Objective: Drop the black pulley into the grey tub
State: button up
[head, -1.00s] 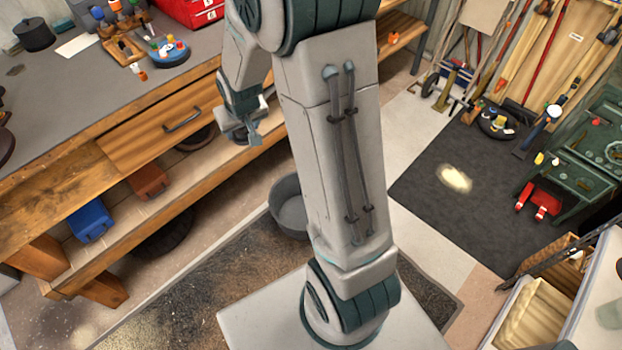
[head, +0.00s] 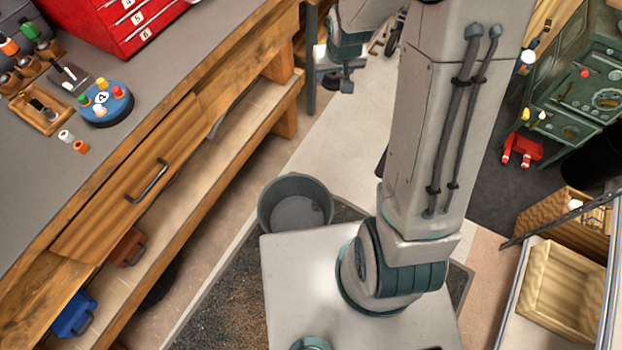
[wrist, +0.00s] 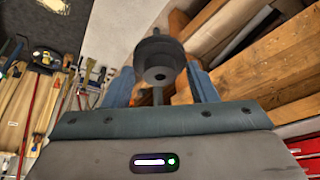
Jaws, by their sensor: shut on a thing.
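The black pulley (wrist: 158,58) is a dark, round, stepped piece with a hole in its face. In the wrist view it sits between the two blue-grey fingers of my gripper (wrist: 161,84), which is shut on it. The grey tub (head: 267,206) is round and open, standing on the floor between the bench and my base. It looks empty. My gripper appears beyond it, not over it.
A long wooden workbench (head: 150,190) with a drawer fills the left. On it are a red drawer cabinet (head: 125,25), a blue round holder (head: 107,108) and a small wooden tray (head: 42,112). A wooden crate (head: 560,290) is at right. Pale floor (head: 330,150) beyond the tub is clear.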

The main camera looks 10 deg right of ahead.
aim_at(335, 83)
jog(key=shift+n, duration=0.4)
jog(key=b+x, duration=0.1)
jog(key=x, duration=0.2)
jog(key=b+x, duration=0.1)
jog(key=x, duration=0.1)
jog(key=shift+s+d+f+b, duration=0.15)
jog(key=shift+s+d+b, duration=0.15)
jog(key=shift+s, duration=0.1)
jog(key=s+a+f+n+g+y+b, duration=0.1)
jog(key=a+f+n+b, duration=0.3)
jog(key=f+b, duration=0.9)
jog(key=s+a+f+n+g+y+b, duration=0.1)
jog(key=a+f+n+b, duration=0.3)
jog(key=f, duration=2.6)
jog(key=s+a+f+n+g+y+b, duration=0.1)
jog(key=a+f+n+b, duration=0.3)
jog(key=f+n+b, duration=0.6)
notch_tip(335, 83, down, 12)
jog(key=g+y+b, duration=0.1)
jog(key=b, duration=1.2)
jog(key=shift+s+a+g+y, duration=0.25)
jog(key=shift+a+g+y, duration=0.05)
jog(key=shift+a+g, duration=0.1)
jog(key=shift+r, duration=0.1)
jog(key=o, duration=1.2)
jog(key=p+v, duration=0.6)
jog(key=v, duration=0.8)
jog(key=shift+w+a, duration=0.15)
